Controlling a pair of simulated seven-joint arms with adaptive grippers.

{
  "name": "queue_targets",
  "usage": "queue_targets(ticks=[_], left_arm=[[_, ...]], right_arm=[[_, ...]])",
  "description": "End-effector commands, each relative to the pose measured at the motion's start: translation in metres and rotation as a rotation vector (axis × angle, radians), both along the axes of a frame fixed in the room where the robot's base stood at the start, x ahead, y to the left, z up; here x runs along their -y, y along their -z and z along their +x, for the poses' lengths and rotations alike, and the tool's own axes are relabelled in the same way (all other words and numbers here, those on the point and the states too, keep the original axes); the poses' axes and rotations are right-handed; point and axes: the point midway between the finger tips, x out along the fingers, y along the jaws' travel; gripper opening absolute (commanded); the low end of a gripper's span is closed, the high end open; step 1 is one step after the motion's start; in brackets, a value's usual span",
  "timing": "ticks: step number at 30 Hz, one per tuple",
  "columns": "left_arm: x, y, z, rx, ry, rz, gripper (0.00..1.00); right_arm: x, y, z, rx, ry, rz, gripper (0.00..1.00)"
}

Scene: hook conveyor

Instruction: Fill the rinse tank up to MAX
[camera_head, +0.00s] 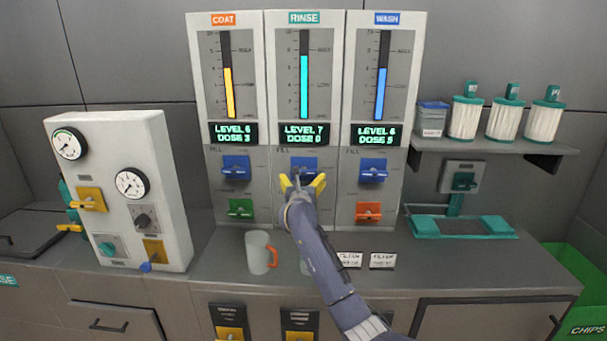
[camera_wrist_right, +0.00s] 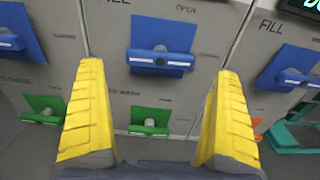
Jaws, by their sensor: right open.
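The rinse tank (camera_head: 304,130) is the middle panel. Its teal level bar (camera_head: 304,88) stands below the top of the scale, and its display (camera_head: 304,134) seems to read LEVEL 7, DOSE 0. Its blue FILL valve (camera_head: 305,162) shows in the right wrist view (camera_wrist_right: 162,45) with its handle roughly horizontal. My right gripper (camera_head: 303,182) is open and empty in front of the rinse panel, just below that valve; its yellow fingers stand apart on either side of it in the wrist view. A green valve (camera_wrist_right: 150,121) sits below. My left gripper is not in view.
The COAT panel (camera_head: 230,175) and WASH panel (camera_head: 380,180) flank the rinse panel, each with its own blue valve. A grey mug (camera_head: 258,252) with an orange handle stands on the counter below. A gauge box (camera_head: 130,195) stands left; a shelf with canisters (camera_head: 510,118) hangs right.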

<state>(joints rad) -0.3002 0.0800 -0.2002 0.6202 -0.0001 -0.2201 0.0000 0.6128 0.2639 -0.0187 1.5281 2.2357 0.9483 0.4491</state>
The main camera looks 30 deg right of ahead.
Motion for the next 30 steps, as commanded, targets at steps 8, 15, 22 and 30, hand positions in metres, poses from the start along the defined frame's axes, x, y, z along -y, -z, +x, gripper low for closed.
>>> queue_targets(ticks=[8, 15, 22, 30], left_arm=[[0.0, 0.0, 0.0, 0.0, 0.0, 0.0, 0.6], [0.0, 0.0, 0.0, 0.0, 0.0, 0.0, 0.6], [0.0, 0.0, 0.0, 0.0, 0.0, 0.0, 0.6], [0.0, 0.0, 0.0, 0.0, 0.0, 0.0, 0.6]], right_arm=[[0.023, 0.0, 0.031, -0.001, 0.001, 0.0, 1.0], [0.033, -0.001, 0.046, 0.0, 0.001, -0.002, 1.0], [0.036, 0.0, 0.051, 0.0, 0.0, 0.0, 1.0], [0.036, 0.0, 0.051, 0.0, 0.0, -0.001, 1.0]])
